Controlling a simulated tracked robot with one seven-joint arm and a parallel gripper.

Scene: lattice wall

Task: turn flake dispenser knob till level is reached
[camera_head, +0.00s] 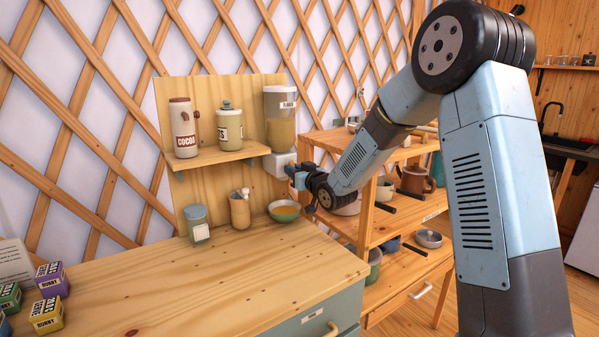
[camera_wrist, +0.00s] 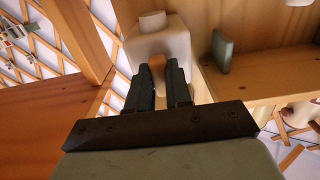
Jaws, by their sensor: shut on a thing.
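The flake dispenser (camera_head: 279,120) is a clear container with a labelled front and yellowish flakes, mounted at the right end of the wall board. Its white lower housing (camera_head: 279,164) sits below the shelf level. In the wrist view the pale housing (camera_wrist: 160,42) is straight ahead, with an orange-brown knob (camera_wrist: 157,66) between the fingers. My gripper (camera_head: 295,174) reaches in from the right, and in the wrist view its dark fingers (camera_wrist: 158,76) are closed around the knob. The level in the bowl is hard to judge.
A small shelf (camera_head: 222,157) holds a cocoa container (camera_head: 184,128) and a lidded jar (camera_head: 229,126). An open shelf unit (camera_head: 405,228) is to the right, close to my arm.

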